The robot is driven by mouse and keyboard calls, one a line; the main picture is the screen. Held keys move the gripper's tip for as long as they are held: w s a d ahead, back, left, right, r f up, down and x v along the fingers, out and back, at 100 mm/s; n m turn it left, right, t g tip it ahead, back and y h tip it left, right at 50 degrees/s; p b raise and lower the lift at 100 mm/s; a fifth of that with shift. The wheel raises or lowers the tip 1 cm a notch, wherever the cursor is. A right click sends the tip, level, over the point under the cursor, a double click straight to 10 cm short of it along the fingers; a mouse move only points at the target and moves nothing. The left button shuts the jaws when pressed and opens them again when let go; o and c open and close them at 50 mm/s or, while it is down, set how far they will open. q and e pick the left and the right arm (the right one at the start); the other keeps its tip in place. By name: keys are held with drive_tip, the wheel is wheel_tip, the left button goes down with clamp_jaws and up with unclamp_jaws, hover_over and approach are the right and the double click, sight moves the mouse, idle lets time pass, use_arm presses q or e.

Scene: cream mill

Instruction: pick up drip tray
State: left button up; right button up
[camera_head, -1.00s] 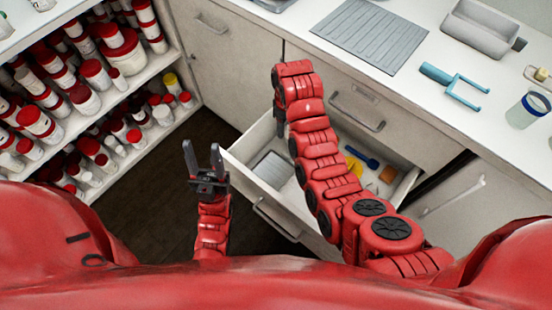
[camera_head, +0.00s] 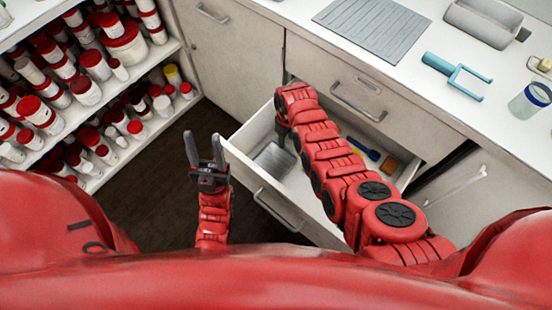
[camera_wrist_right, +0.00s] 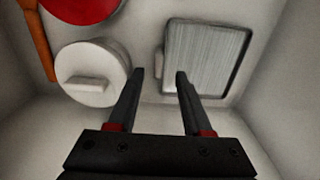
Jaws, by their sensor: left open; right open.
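A square metallic tray, which looks like the drip tray (camera_head: 273,160), lies in the left part of the open drawer. In the right wrist view the tray (camera_wrist_right: 208,58) lies flat with a raised dark rim, right of centre. My right gripper (camera_wrist_right: 160,74) is open and empty above the drawer floor. Its fingertips show left of and over the tray's left edge; I cannot tell if they touch it. In the head view the right arm hides part of the drawer. My left gripper (camera_head: 202,140) is open and empty, left of the drawer over the floor.
A white round lidded item (camera_wrist_right: 92,75) lies beside the tray, with a red round item (camera_wrist_right: 80,8) and an orange stick (camera_wrist_right: 38,40). The drawer walls (camera_wrist_right: 262,90) stand close around. The counter (camera_head: 300,22) is above; a shelf of jars (camera_head: 85,90) stands left.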

drive_tip(key=shift+w+d+f+b, duration=0.15)
drive_tip(key=shift+f+b, duration=0.6)
drive_tip(key=shift+f, duration=1)
clamp_jaws()
